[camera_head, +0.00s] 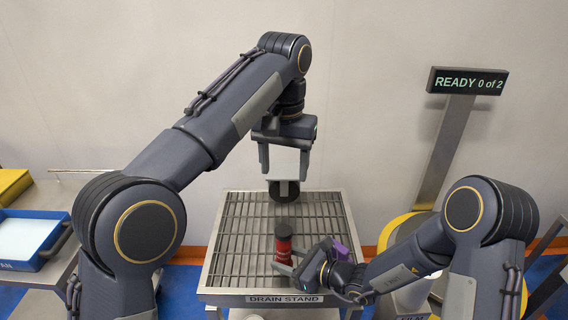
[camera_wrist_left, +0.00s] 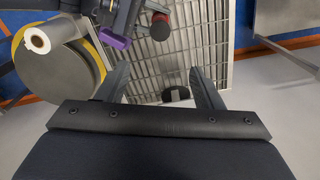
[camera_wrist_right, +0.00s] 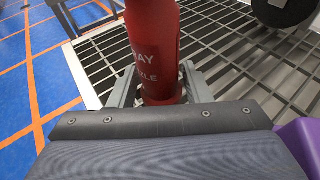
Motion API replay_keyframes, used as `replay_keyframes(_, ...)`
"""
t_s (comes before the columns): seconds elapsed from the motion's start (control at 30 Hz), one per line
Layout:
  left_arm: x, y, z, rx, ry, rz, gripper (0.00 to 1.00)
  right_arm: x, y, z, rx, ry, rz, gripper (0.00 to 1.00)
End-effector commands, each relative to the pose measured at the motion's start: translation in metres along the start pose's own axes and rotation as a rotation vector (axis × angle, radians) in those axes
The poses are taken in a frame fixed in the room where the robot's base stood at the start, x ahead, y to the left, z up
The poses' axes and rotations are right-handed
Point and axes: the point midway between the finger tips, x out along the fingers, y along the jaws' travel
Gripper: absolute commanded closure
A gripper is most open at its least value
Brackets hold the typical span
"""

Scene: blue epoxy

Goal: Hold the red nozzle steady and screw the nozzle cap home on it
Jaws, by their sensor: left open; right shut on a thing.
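The red nozzle (camera_head: 284,250) stands upright on the front part of the drain stand, with a dark top end. My right gripper (camera_head: 287,262) is shut on its lower part; the right wrist view shows the red body (camera_wrist_right: 157,45) between the fingers. The nozzle cap appears to be the black round piece (camera_head: 284,190) at the back of the stand; it also shows in the left wrist view (camera_wrist_left: 176,94). My left gripper (camera_head: 284,176) is open above this piece, fingers pointing down, nothing held. The cap is apart from the nozzle. The nozzle's underside is hidden.
The drain stand (camera_head: 240,291) has a slatted grid top, mostly bare. A blue tray (camera_head: 50,252) stands at the left. A yellow-rimmed round platform (camera_head: 388,232) is at the right, below a sign (camera_head: 467,82) reading READY 0 of 2. A pale wall closes the back.

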Motion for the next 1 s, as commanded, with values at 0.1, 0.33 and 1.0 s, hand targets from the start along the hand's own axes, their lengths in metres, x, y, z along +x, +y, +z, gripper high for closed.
replay_keyframes(0.1,0.0,0.0,0.0,0.0,0.0,0.0,0.41,0.0,0.0,0.0,0.0,0.0,0.0,0.97)
replay_keyframes(0.33,0.01,0.0,-0.001,0.142,-0.002,-0.002,0.47,0.0,0.0,0.0,0.0,0.0,0.0,0.97)
replay_keyframes(1.0,0.083,0.0,0.002,1.241,0.0,0.0,0.47,0.0,0.0,0.0,0.0,0.0,0.0,0.97)
